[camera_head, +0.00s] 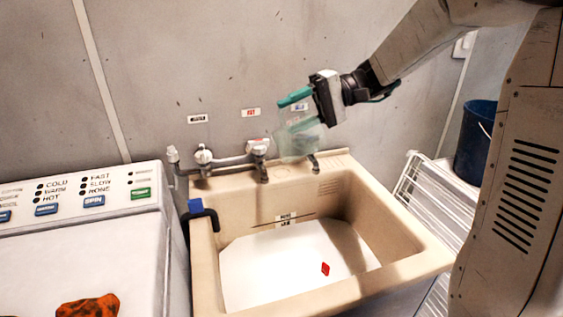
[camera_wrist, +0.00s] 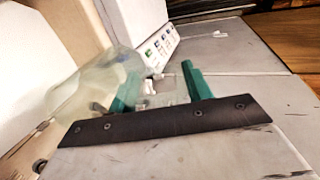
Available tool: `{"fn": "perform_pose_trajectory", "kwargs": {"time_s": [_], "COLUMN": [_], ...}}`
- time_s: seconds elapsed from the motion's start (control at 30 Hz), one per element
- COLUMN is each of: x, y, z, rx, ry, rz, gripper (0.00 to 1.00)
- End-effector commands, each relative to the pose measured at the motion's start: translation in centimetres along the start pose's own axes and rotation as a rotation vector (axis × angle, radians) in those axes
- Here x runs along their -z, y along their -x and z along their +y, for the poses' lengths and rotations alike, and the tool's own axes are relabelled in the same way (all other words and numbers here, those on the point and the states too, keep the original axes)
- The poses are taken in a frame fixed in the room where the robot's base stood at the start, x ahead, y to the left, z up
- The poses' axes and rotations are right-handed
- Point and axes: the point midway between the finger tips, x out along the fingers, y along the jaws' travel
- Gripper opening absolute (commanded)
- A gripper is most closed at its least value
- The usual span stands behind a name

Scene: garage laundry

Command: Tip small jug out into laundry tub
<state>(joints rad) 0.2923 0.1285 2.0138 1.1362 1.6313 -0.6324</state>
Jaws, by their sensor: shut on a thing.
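The small jug (camera_head: 297,140) is clear, faintly greenish plastic. My gripper (camera_head: 297,109) is shut on it and holds it in the air over the back rim of the laundry tub, near the taps. In the wrist view the jug (camera_wrist: 95,85) shows at the left, by the green fingers of my gripper (camera_wrist: 158,90). The jug looks tilted; how far, and what is in it, I cannot tell. The beige laundry tub (camera_head: 405,225) stands below, with a white floor inside. A small red piece (camera_head: 325,269) lies in the tub.
A washing machine (camera_head: 90,235) with an orange patterned cloth (camera_head: 88,306) is at left. A white rack (camera_head: 440,190) and blue bucket (camera_head: 476,140) are at right.

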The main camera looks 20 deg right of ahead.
Motion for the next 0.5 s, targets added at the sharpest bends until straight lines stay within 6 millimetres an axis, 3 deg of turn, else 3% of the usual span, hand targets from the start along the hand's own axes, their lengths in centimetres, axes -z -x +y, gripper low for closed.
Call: {"fn": "perform_pose_trajectory", "kwargs": {"time_s": [0.23,0.5], "x": [-0.1,0.0], "y": [0.0,0.2], "z": [-0.3,-1.2], "rx": [-0.061,-0.484], "ry": [0.005,0.011], "rz": [-0.002,0.001], "gripper": [0.13,0.13]}}
